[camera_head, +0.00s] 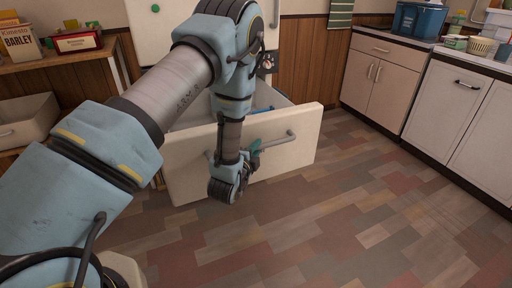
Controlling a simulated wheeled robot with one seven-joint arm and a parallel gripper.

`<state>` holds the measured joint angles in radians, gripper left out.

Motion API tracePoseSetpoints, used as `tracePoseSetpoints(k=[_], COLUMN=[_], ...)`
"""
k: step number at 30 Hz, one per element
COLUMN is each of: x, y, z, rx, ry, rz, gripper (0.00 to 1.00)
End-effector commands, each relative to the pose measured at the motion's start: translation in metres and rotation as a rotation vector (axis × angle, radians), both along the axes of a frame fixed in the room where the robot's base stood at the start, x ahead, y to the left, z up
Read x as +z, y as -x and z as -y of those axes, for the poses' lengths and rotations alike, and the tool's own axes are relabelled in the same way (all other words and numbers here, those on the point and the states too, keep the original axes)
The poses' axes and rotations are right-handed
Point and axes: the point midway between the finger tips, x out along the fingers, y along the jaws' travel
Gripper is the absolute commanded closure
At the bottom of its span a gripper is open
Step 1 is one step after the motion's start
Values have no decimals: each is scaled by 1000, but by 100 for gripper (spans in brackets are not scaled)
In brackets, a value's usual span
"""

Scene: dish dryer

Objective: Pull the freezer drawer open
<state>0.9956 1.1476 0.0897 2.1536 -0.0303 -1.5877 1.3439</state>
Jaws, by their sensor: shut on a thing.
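The freezer drawer (288,158) is a cream-white front at the bottom of the white fridge (150,30). It stands pulled out from the fridge body, and part of its inside shows behind the front. A grey bar handle (277,141) runs across the drawer front. My gripper (253,156) is at the handle, in front of the drawer, and is shut on it. My arm and wrist hide the left and middle of the drawer, part of the handle and much of the fridge.
Cream cabinets (380,73) with a counter line the right side. A wooden shelf (62,60) with boxes and a bin (25,122) stands at the left. The tiled floor (350,215) in front of the drawer and to its right is clear.

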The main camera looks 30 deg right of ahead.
Motion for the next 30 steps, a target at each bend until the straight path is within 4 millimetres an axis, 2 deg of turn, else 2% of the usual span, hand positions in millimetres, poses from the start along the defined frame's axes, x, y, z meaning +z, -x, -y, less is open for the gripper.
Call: tracePoseSetpoints(k=[6, 7, 14, 23, 26, 30], x=[-1, -1, -1, 0, 1, 3], y=[0, 0, 0, 1, 6, 21], z=[-1, -1, 0, -1, -8, -26], rx=[1, 1, 1, 0, 0, -2], ry=[-2, -2, -1, -1, -1, -4], rz=[-1, -1, -1, -1, -1, -2], gripper=[100, 75, 50, 48, 48, 48])
